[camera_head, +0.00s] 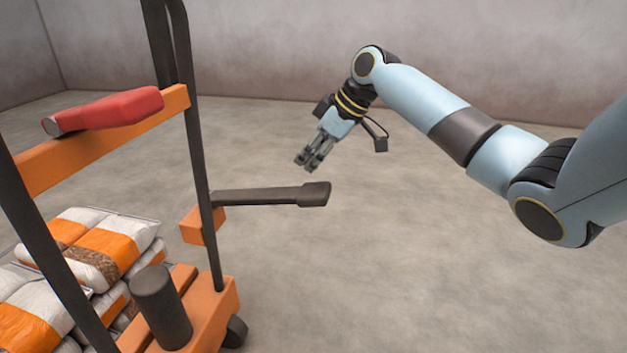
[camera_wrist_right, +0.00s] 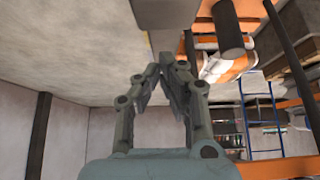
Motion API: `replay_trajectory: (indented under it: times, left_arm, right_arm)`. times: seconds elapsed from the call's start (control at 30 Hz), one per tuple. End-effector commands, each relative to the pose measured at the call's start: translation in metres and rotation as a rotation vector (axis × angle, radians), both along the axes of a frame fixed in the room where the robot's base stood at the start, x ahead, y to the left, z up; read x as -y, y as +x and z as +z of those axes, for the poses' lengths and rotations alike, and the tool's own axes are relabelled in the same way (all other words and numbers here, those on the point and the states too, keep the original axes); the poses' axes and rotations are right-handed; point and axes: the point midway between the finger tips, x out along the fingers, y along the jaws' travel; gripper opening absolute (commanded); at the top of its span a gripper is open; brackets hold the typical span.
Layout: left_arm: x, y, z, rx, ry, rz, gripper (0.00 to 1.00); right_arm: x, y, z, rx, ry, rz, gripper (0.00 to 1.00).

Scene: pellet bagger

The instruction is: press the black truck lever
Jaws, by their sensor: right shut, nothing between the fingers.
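The black truck lever (camera_head: 270,195) sticks out to the right from an orange block on the truck's dark upright in the head view. Its thicker end is at the right. My right gripper (camera_head: 304,167) is shut and empty, pointing down and left, and in the picture it is just above the lever's thick end. A gap shows between them. In the right wrist view the fingertips (camera_wrist_right: 168,58) are together, and a dark piece at the top edge, likely the lever (camera_wrist_right: 165,14), shows just beyond them. My left gripper is not in view.
The orange truck frame (camera_head: 100,146) carries a red handle (camera_head: 108,110) and a dark cylinder (camera_head: 161,306). White and orange bags (camera_head: 110,245) are stacked at the lower left. Open concrete floor (camera_head: 400,270) lies to the right of the truck. A blue rack (camera_wrist_right: 262,118) shows in the wrist view.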

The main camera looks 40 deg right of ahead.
Motion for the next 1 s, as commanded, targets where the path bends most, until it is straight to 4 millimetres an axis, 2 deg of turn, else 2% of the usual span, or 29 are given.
replay_trajectory:
  times: [0.03,0.2,0.63,0.73,0.83,1.0]
  left_arm:
    - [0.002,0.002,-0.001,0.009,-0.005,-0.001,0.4]
    - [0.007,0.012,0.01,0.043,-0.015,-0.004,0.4]
    - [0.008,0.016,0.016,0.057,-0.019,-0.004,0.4]
    - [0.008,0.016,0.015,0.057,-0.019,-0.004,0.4]
    - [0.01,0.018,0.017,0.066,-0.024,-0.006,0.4]
    - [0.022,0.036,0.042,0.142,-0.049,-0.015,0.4]
  right_arm:
    - [0.003,-0.004,-0.017,-0.01,-0.003,-0.001,0.0]
    - [0.006,-0.007,-0.031,-0.007,-0.004,-0.001,0.0]
    - [0.006,-0.007,-0.033,-0.003,-0.003,-0.001,0.0]
    - [0.007,-0.009,-0.04,0.004,0.008,0.0,0.0]
    - [0.011,-0.015,-0.059,0.038,0.042,0.002,0.0]
    - [0.019,-0.024,-0.111,0.146,0.137,-0.002,0.0]
